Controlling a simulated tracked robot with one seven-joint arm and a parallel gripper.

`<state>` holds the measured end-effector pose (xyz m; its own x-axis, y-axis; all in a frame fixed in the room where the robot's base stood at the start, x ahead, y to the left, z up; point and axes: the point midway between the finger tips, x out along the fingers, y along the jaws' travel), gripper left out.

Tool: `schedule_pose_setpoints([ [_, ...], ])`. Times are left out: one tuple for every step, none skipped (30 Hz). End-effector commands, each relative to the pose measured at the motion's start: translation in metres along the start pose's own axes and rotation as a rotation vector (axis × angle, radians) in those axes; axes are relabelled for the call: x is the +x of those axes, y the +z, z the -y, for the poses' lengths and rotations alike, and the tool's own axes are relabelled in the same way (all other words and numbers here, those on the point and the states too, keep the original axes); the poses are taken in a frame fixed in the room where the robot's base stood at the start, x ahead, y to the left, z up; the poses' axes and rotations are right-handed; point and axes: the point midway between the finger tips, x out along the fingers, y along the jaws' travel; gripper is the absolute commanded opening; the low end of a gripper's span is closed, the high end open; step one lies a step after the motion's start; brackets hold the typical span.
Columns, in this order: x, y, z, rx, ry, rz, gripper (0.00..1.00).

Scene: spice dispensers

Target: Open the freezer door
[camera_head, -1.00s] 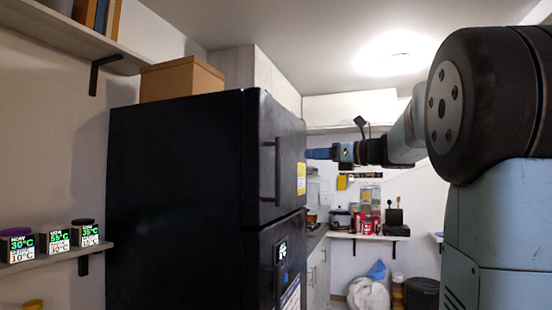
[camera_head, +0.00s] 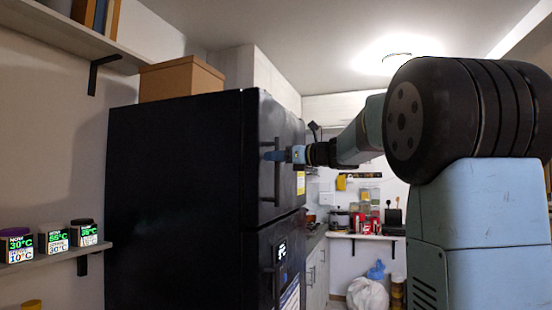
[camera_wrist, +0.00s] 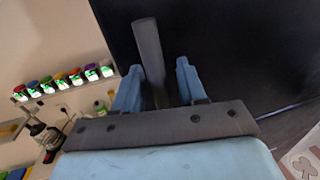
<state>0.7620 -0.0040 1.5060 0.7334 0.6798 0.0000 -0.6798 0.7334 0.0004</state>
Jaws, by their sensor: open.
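The black fridge-freezer (camera_head: 180,200) stands at the centre left in the head view, with its upper door (camera_head: 290,135) and lower door (camera_head: 262,262) both closed. A vertical bar handle (camera_head: 277,185) runs down the upper door. My gripper (camera_head: 270,156) is at this handle, at about its mid-height. In the wrist view, the dark handle bar (camera_wrist: 148,48) stands between the two blue fingers of my gripper (camera_wrist: 158,85). The fingers are open, with gaps on both sides of the bar. The bar's lower end is hidden behind the gripper's palm.
A cardboard box (camera_head: 180,79) sits on top of the fridge. A wall shelf (camera_head: 45,258) with several labelled jars is at the left. A counter with appliances (camera_head: 365,222) and a white bag (camera_head: 367,294) are at the back right.

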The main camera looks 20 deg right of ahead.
Motion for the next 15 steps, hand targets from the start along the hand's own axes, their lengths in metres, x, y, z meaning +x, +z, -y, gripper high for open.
schedule_pose_setpoints([
  [0.0005, 0.0001, 0.0, 0.0, 0.0, 0.0, 0.41],
  [0.0006, 0.0, 0.0, 0.0, 0.0, 0.0, 0.41],
  [0.0005, 0.0, 0.0001, 0.0, 0.0, 0.0, 0.41],
  [0.0004, 0.0, 0.0001, 0.0, 0.0, 0.0, 0.41],
  [0.0003, 0.0, 0.0001, 0.0, 0.0, 0.0, 0.41],
  [0.0003, 0.0, 0.0002, 0.0, 0.0, 0.0, 0.41],
  [0.0002, 0.0, 0.0002, 0.0, -0.001, 0.0, 0.41],
  [0.0002, -0.0001, 0.0003, 0.0, -0.001, 0.0, 0.38],
  [0.0001, -0.0001, 0.0003, 0.0, -0.001, 0.0, 0.34],
  [0.0, -0.0001, 0.0003, 0.0, -0.001, 0.0, 0.32],
  [0.0, -0.0001, 0.0003, 0.0, -0.001, 0.0, 0.29],
  [-0.0001, -0.0001, 0.0004, 0.0, -0.001, 0.0, 0.25],
  [-0.0001, -0.0001, 0.0004, 0.0, -0.001, 0.0, 0.22],
  [-0.0002, -0.0001, 0.0005, 0.0, -0.001, 0.0, 0.19],
  [-0.0003, -0.0001, 0.0006, 0.0, -0.001, 0.0, 0.15],
])
